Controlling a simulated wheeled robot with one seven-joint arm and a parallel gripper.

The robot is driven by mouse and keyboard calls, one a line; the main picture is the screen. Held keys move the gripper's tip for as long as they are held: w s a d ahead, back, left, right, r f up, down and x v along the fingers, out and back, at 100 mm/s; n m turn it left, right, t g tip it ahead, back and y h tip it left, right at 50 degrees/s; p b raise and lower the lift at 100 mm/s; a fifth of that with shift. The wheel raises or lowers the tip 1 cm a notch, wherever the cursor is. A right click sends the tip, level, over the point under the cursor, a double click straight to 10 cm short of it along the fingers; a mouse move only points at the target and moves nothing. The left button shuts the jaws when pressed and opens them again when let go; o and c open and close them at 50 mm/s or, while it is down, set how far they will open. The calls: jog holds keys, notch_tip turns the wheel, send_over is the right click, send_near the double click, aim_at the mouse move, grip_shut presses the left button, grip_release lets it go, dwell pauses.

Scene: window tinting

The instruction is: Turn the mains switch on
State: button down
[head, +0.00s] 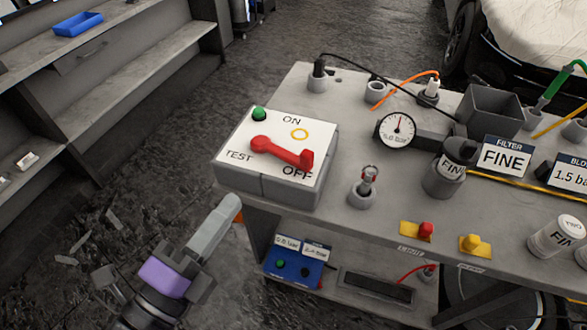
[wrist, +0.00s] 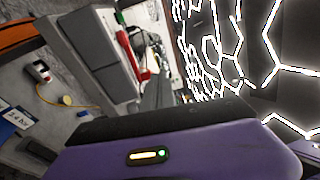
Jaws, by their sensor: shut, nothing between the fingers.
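The mains switch is a grey box (head: 265,186) with a white plate (head: 240,139) on the left end of the bench. Its red lever (head: 282,151) points right, with its raised end beside the OFF label. ON is printed at the top of the plate and TEST at the left. My gripper (head: 232,204) is shut and empty, in front of and below the box's left part, apart from the lever. In the wrist view the box (wrist: 88,45) and part of the red lever (wrist: 122,85) show beyond my fingers (wrist: 156,92).
A key-like part on a round base (head: 364,190), a gauge (head: 398,130) and a dark canister (head: 445,170) stand to the right. Open floor lies left of the bench.

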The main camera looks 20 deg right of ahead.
aim_at(303, 160)
jog(key=f, duration=0.1)
jog(key=s+d+f+g, duration=0.1)
jog(key=f+g, duration=0.1)
jog(key=shift+s+d, duration=0.25)
jog(key=shift+s, duration=0.15)
jog(key=p+x, duration=0.2)
jog(key=x, duration=1.2)
jog(key=shift+s+p, duration=0.1)
jog(key=shift+p, duration=0.25)
jog(key=shift+d, duration=0.1)
